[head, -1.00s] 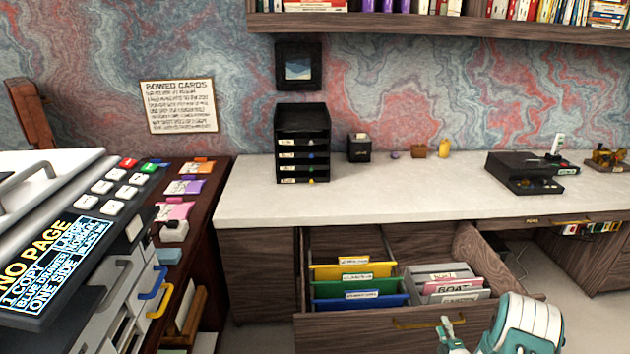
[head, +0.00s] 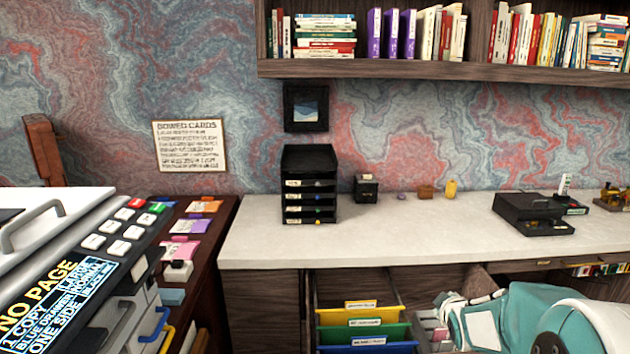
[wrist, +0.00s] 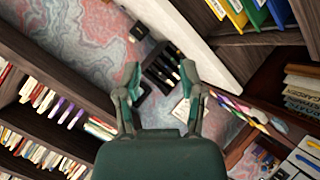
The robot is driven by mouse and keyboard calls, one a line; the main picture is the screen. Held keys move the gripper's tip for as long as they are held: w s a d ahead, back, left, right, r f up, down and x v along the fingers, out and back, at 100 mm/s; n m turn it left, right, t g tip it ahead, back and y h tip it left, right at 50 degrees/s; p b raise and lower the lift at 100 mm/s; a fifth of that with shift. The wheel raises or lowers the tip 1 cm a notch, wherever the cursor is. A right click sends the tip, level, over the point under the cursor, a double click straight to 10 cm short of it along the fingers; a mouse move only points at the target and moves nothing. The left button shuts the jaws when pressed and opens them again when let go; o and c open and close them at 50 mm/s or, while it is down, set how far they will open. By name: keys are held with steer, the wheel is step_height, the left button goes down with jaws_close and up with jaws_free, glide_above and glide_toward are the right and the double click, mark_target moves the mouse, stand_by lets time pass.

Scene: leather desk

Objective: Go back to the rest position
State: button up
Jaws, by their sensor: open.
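My gripper (wrist: 160,76) is open in the wrist view, its two teal fingers spread apart with nothing between them. Behind the gap, at a distance, are the black letter tray and the marbled wall. In the head view my teal and white arm fills the lower right corner, in front of the desk and over the right part of the open drawer. The fingertips are hard to make out there.
The open drawer holds yellow, green and blue folders (head: 362,322). The white desktop (head: 420,230) carries the black letter tray (head: 309,185) and a black device (head: 533,212). A copier (head: 60,270) stands at left. A bookshelf (head: 440,70) hangs above.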

steer(key=s+a+r+m+g, duration=0.2)
steer(key=s+a, duration=0.2)
steer(key=s, duration=0.6)
steer(key=s+a+r+m+g+y, duration=0.1)
steer(key=s+a, duration=0.4)
steer(key=s, duration=0.5)
steer(key=s+a+r+m+g+y, duration=0.1)
steer(key=s+a+r+m, duration=0.4)
steer(key=s, duration=0.6)
steer(key=shift+g, duration=0.9)
steer(key=shift+d, duration=0.1)
